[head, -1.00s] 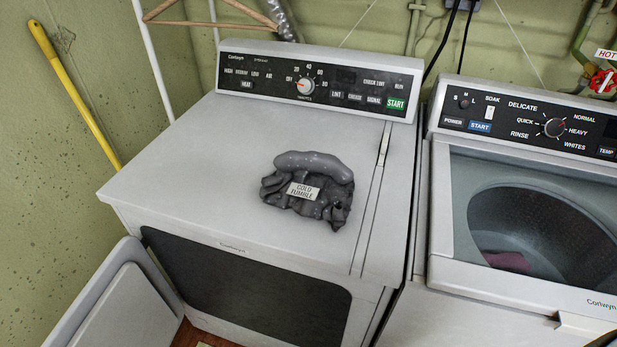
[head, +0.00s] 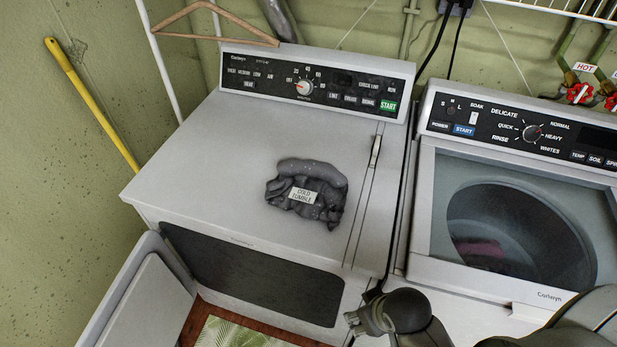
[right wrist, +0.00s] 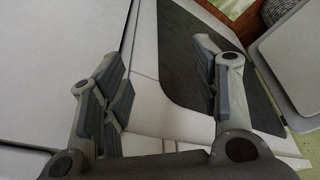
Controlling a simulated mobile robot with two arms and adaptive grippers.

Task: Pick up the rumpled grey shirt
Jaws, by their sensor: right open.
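The rumpled grey shirt (head: 322,207) lies bunched on top of the dryer (head: 230,180), right of the middle. A white label reading "COLD TUMBLE" lies on it. My right gripper (head: 362,322) is at the bottom of the head view, in front of the dryer's right part and well apart from the shirt. In the right wrist view the right gripper (right wrist: 160,95) has its two fingers wide apart with nothing between them. The shirt does not show in that view. My left gripper is not in view.
The dryer door (head: 140,295) hangs open at the lower left. A washer (head: 425,215) with a dark cloth (head: 482,247) in its drum stands at right. A yellow pole (head: 90,105) leans on the wall. A hanger (head: 215,22) hangs behind. The dryer top around the shirt is clear.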

